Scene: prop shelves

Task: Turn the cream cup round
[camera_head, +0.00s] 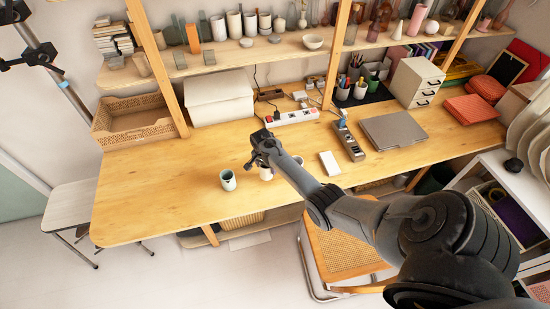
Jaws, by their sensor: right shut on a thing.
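The cream cup (266,174) stands on the wooden desk, mostly hidden behind my right gripper and forearm; only a small pale part shows. My right gripper (256,163) reaches in from the right and is shut on the cup. The cup's handle or marking, if any, cannot be made out. My left gripper is not in view.
A pale rounded thing (298,160) shows partly behind my forearm. The desk's left part is clear. A shelf with several pots (234,24) hangs behind.

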